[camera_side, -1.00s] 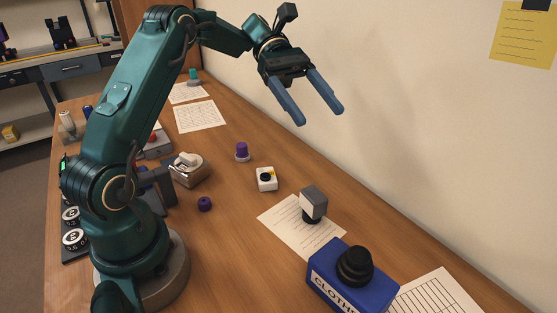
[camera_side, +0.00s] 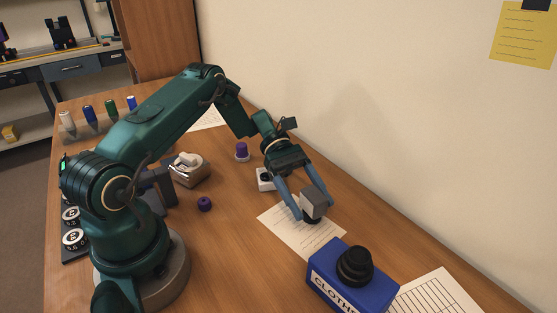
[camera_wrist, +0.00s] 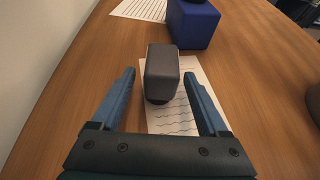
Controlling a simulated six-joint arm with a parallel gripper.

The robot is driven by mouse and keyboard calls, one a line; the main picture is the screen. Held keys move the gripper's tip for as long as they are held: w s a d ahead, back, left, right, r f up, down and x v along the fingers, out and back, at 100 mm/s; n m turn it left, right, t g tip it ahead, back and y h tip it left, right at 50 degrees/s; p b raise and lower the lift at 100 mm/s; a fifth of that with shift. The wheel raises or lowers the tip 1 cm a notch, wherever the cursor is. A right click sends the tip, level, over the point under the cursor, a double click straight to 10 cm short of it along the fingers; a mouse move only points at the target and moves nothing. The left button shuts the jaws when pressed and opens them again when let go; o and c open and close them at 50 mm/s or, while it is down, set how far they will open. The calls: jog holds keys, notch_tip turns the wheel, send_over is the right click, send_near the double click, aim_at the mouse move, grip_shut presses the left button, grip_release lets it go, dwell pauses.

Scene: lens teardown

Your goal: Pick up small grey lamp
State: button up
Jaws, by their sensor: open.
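The small grey lamp (camera_side: 314,203) has a boxy grey head on a dark round base and stands upright on a written sheet of paper (camera_side: 283,227). It also shows in the wrist view (camera_wrist: 161,73), between and slightly beyond my fingertips. My gripper (camera_side: 312,211) is low at the lamp, with its two blue fingers open, one on each side of it. In the wrist view my gripper (camera_wrist: 158,75) shows gaps between both fingers and the lamp. The lamp's base is partly hidden by its head and a finger.
A blue box labelled CLOTHS (camera_side: 340,283) with a black round part on top stands just past the lamp. A white block (camera_side: 264,179) sits close behind my gripper. A purple-capped item (camera_side: 242,151) and a purple ring (camera_side: 204,204) lie nearby. The wall is at the right.

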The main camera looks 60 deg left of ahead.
aim_at(320, 218)
jog(key=shift+x, duration=1.95)
grip_shut()
